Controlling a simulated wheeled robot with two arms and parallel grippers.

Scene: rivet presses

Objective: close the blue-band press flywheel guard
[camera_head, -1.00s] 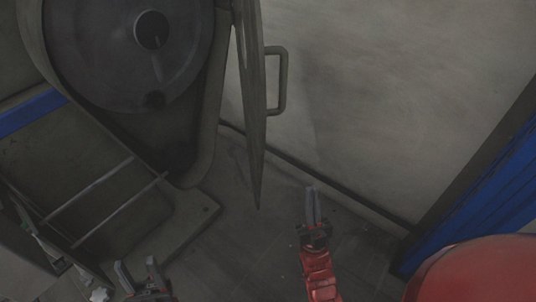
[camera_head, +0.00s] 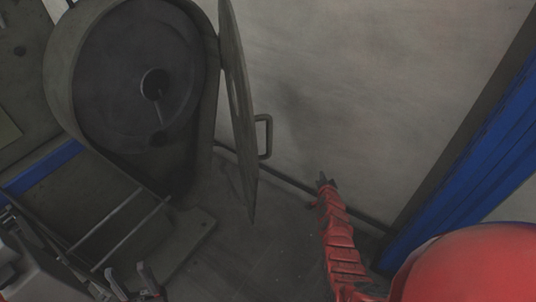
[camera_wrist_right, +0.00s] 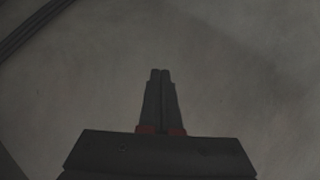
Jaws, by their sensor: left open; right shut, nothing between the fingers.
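The press flywheel (camera_head: 120,85) sits in its round housing at the upper left, beside a blue band (camera_head: 45,168). The flywheel guard (camera_head: 239,120) stands swung open, seen nearly edge-on, with its handle (camera_head: 268,137) on the wall side. My right gripper (camera_head: 322,178) is shut and empty, to the right of the guard and below the handle, apart from both. My left gripper (camera_head: 130,275) is open at the bottom left, below the press.
A pale wall (camera_head: 390,70) runs behind the guard, with a dark strip (camera_head: 290,181) along its foot. A blue upright (camera_head: 465,150) stands at the right. Metal rails (camera_head: 125,225) cross the press front. Floor between guard and wall is clear.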

